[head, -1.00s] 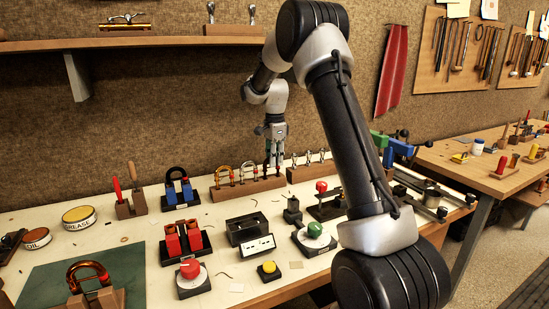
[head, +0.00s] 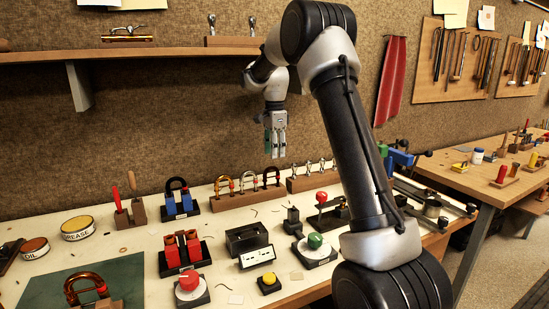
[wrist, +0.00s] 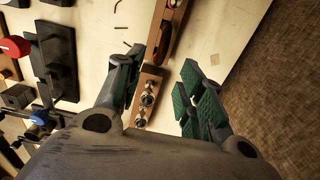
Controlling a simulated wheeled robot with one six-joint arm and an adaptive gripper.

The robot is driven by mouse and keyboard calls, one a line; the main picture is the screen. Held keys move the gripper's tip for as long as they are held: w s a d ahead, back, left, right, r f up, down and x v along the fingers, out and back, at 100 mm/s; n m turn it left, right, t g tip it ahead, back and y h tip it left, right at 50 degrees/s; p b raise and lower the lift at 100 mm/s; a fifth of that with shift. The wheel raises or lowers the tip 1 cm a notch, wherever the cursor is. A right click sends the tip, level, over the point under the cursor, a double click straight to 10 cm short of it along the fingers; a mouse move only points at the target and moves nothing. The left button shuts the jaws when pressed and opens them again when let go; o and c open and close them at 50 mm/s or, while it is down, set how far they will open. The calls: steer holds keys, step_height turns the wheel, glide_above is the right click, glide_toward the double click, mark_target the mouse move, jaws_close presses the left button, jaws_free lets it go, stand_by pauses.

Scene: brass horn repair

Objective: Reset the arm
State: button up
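My gripper (head: 275,145) hangs fingers down above the back of the bench, in front of the brown wall. In the wrist view my gripper (wrist: 160,88) has its green-padded fingers wide apart, with nothing between them. Below it in the head view is a wooden rack (head: 246,194) with three curved tubes: a brass one (head: 222,184), a silver one (head: 249,180) and a dark one with red (head: 271,177). The fingertips are clear above the dark tube.
A second wooden block (head: 310,182) with several silver pieces stands right of the rack. A wall shelf (head: 150,50) is at upper left. The bench holds a red-knobbed dial (head: 189,282), a yellow button (head: 269,281) and a green-knobbed device (head: 315,242). A side table (head: 480,180) stands right.

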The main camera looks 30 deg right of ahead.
stand_by(0.4)
steer(key=s+a+r+n+t, duration=0.1)
steer(key=s+r+n, duration=0.4)
steer(key=s, duration=0.5)
steer(key=s+a+r+n+t, duration=0.15)
steer(key=s+r+n, duration=0.35)
steer(key=s, duration=0.6)
steer(key=s+f+n+t, duration=0.1)
steer(key=s+n, duration=0.3)
steer(key=s, duration=0.5)
steer(key=s+a+f+n+t, duration=0.1)
steer(key=s+f+n, duration=0.3)
steer(key=s, duration=0.6)
steer(key=shift+a, duration=0.2)
steer(key=shift+o, duration=0.2)
steer(key=shift+s+r, duration=0.1)
